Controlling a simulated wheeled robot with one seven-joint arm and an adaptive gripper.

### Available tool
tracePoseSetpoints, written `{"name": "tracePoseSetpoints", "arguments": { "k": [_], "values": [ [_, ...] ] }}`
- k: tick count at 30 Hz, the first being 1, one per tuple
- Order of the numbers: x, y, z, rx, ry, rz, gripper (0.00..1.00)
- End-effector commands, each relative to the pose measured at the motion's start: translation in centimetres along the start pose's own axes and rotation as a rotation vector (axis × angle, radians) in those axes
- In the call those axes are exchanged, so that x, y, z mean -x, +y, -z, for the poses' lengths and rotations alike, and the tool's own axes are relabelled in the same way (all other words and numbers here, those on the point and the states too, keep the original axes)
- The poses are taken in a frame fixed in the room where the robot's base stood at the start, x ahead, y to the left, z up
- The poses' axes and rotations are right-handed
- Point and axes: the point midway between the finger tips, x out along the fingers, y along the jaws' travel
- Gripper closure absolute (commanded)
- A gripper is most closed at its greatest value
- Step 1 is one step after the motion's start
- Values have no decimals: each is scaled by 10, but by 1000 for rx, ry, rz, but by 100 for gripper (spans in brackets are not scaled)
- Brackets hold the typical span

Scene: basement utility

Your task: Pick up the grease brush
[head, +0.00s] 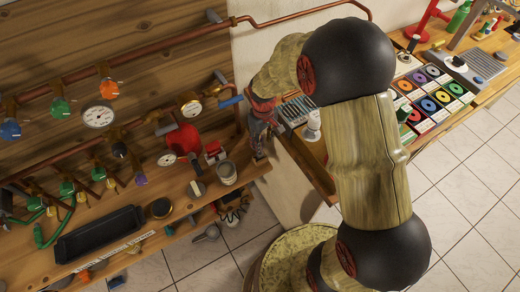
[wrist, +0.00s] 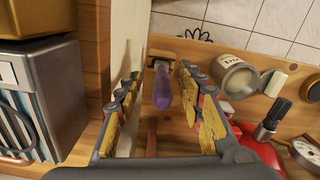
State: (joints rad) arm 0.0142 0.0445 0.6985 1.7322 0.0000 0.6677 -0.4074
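A purple-handled tool (wrist: 162,88), which looks like the grease brush, shows in the wrist view between my fingers. Its handle points toward the camera, and a brown and dark end lies beyond it; I cannot make out bristles. My gripper (wrist: 163,105) is open, one finger on each side of the handle, with gaps on both sides. In the head view my gripper (head: 262,125) is at the right end of the wooden workbench, beside the pale wall edge. The tool cannot be made out there.
A grey tin (head: 228,172) stands left of my gripper; it also shows in the wrist view (wrist: 236,76). Copper pipes with valves and gauges (head: 98,115) run along the back. A black tray (head: 100,234) lies at the bench's left. A grey box (wrist: 45,95) is close left of my fingers.

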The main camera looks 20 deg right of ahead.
Motion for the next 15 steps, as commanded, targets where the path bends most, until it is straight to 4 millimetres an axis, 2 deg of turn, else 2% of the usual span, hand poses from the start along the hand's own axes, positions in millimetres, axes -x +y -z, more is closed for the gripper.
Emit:
{"name": "tracePoseSetpoints", "arguments": {
  "k": [10,15],
  "values": [
    [-42,-3,12,0,-2,1,62],
    [-51,-2,12,0,2,0,62]
  ]
}}
